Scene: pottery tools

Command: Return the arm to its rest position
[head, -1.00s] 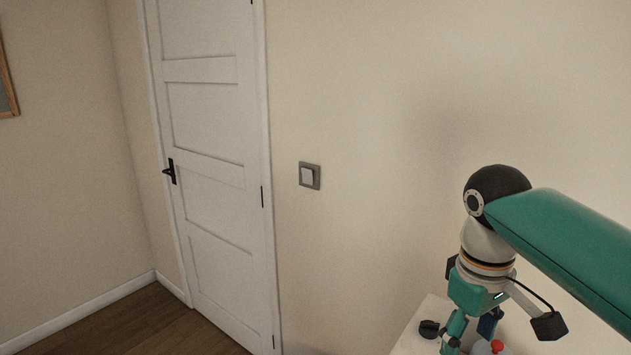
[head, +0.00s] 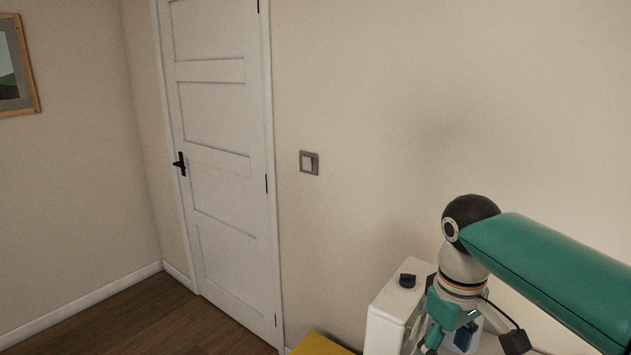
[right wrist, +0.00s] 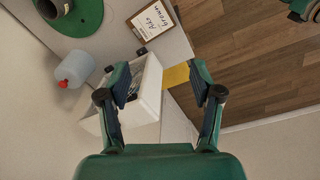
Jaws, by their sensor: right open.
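My right arm comes in from the right in the head view, bent downward at its black joint. My right gripper (head: 447,338) hangs at the lower edge of the head view, beside a white box, and its tips are partly cut off. In the right wrist view my right gripper (right wrist: 160,72) has its two fingers wide apart with nothing held between them. The white box (right wrist: 146,88) lies beyond and below the fingers there. My left gripper does not show in the head view.
The white box (head: 385,312) has a black knob (head: 407,280) on top. A yellow thing (head: 320,345) is left of it. The wrist view shows a clipboard (right wrist: 155,20), a pale bottle (right wrist: 77,67) with a red cap and a green disc (right wrist: 85,22). A door (head: 222,150) stands left.

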